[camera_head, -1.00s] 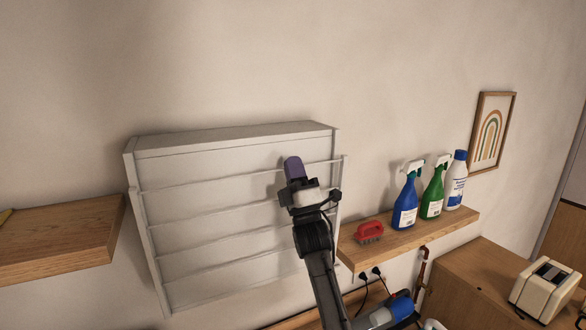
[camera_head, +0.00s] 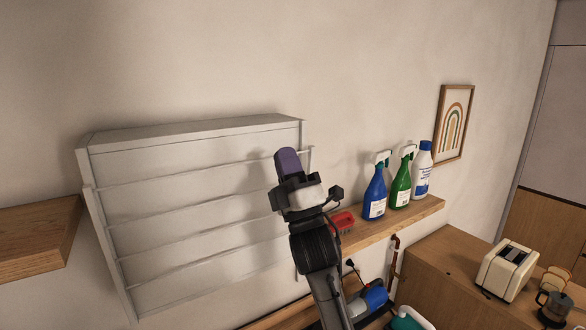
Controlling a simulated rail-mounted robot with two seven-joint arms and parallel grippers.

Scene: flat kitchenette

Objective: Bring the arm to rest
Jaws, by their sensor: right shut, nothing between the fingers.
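My right arm comes up from the bottom middle of the head view. Its gripper (camera_head: 289,165) points upward, in front of the right end of the white wall rack (camera_head: 190,205). The gripper is shut with nothing held; its purple fingertip part stands at the top. I cannot tell whether it touches the rack. My left gripper is out of the picture.
A wooden shelf (camera_head: 408,219) right of the arm holds a red brush (camera_head: 342,220), a blue spray bottle (camera_head: 375,192), a green one (camera_head: 401,182) and a white bottle (camera_head: 422,172). A toaster (camera_head: 507,270) stands on the lower right counter. Another shelf (camera_head: 35,235) is at left.

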